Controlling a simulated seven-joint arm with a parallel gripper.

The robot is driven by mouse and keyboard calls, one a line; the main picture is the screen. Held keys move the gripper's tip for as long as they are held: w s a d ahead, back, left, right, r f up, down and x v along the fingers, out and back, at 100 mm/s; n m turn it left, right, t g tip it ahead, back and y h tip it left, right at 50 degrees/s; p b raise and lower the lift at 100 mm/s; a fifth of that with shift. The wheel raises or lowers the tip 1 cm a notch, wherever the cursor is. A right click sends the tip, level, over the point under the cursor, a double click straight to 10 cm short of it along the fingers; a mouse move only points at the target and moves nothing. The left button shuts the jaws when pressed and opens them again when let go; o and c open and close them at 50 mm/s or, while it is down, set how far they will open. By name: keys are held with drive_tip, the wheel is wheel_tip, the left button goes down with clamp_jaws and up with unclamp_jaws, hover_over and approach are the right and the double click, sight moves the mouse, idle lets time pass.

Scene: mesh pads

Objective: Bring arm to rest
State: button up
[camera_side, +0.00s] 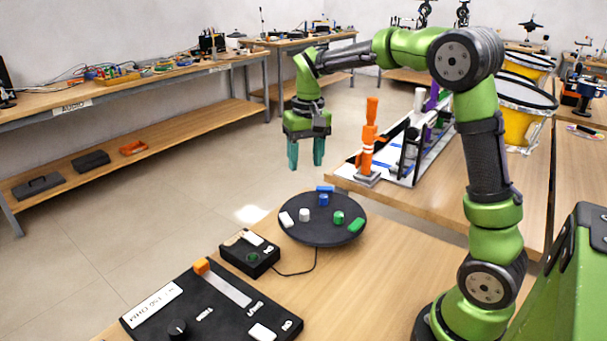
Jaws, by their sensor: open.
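My green arm reaches from the right side over the table, and my gripper (306,166) hangs at its end, pointing down. Its two teal fingers are apart with nothing between them. The gripper is in the air, above and behind the round black turntable (322,237) as seen in the side view. On the turntable stand a white cylinder (305,215), a green cylinder (339,217) and a blue cylinder (324,200). A white block (287,219), a green block (356,225) and a blue block (325,189) lie near its rim.
A small black box (249,256) with a green button is cabled near the turntable. A black slider panel (211,306) lies in front. An orange figure (368,140) stands on a second table behind. Yellow drums (518,112) are at the right. Table space right of the turntable is clear.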

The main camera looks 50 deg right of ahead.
drive_tip(key=s+a+r+n+t+y, duration=0.1)
drive_tip(key=s+a+t, duration=0.2)
drive_tip(key=s+a, duration=0.3)
drive_tip(key=s+a+r+n+t, duration=0.1)
drive_tip(key=s+a, duration=0.5)
drive_tip(key=s, duration=0.6)
drive_tip(key=r+t, duration=0.1)
drive_tip(key=t, duration=0.1)
drive_tip(key=shift+a+r+t+y, duration=0.15)
drive_tip(key=shift+t+y, duration=0.15)
drive_tip(key=shift+y, duration=0.1)
drive_tip(key=shift+s, duration=0.1)
clamp_jaws()
